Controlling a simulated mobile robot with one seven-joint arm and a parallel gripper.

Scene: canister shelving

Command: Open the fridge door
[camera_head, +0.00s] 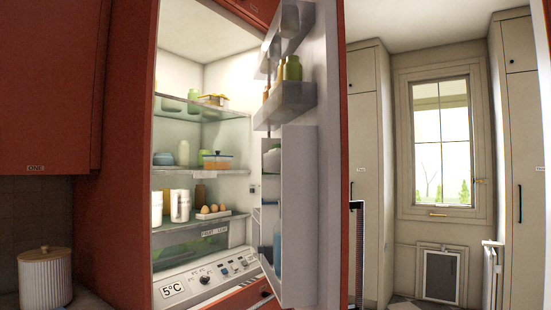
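The red fridge (120,180) stands left of centre in the head view, with its lit interior exposed. Its door (330,160) is swung wide open to the right, and its white inner face with the door shelves (285,105) shows. Bottles and jars (292,68) stand on the door shelves. Inside, glass shelves hold bowls, a container (217,161), white jugs (180,205) and eggs (213,208). The door's outer face and handle are hidden. My gripper is not in view.
A ribbed white canister (44,278) stands on the counter at the lower left, under a red wall cabinet (50,85). Right of the door are pale tall cabinets (519,150) and a window (441,140). A little checkered floor shows at the bottom right.

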